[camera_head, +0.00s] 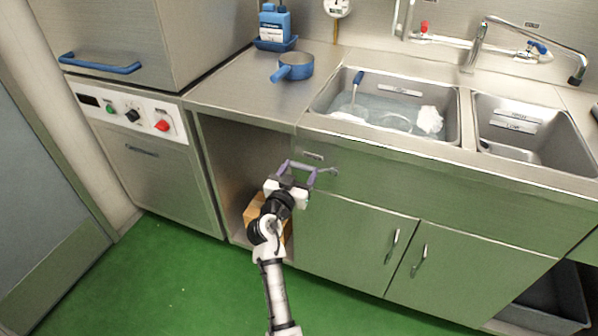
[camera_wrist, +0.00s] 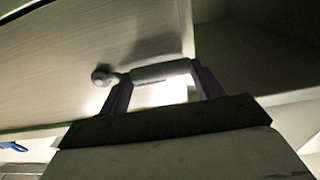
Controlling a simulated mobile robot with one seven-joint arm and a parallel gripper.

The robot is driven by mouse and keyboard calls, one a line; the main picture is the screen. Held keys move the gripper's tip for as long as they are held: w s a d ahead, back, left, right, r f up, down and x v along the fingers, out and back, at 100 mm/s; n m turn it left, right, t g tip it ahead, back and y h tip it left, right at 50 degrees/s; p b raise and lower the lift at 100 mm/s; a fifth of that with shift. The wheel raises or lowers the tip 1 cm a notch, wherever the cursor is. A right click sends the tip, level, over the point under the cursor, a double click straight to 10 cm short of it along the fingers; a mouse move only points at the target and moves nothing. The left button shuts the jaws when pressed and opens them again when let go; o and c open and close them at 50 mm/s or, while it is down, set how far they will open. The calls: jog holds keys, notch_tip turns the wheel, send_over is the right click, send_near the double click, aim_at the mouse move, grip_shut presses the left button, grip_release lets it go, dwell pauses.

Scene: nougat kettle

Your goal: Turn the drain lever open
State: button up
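The drain lever (camera_head: 328,171) is a small metal handle on the front panel below the full sink basin, near the panel's left end. In the wrist view the lever (camera_wrist: 160,72) is a pale bar, running right from a round pivot (camera_wrist: 103,76). My gripper (camera_head: 301,170) is at the lever, its purple fingers spread wide. In the wrist view the gripper (camera_wrist: 160,82) has one finger near the pivot side and the other near the bar's right end. The bar lies across the gap between them. Whether a finger touches the lever cannot be told.
The left sink basin (camera_head: 448,120) holds water, a blue-handled brush (camera_head: 357,78) and a white clump (camera_head: 429,121). The right basin (camera_head: 560,145) looks empty. Cabinet doors (camera_head: 345,243) lie below the panel. An open bay with a cardboard box (camera_head: 254,212) is left of them.

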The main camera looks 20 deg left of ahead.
jog(key=c, duration=0.9)
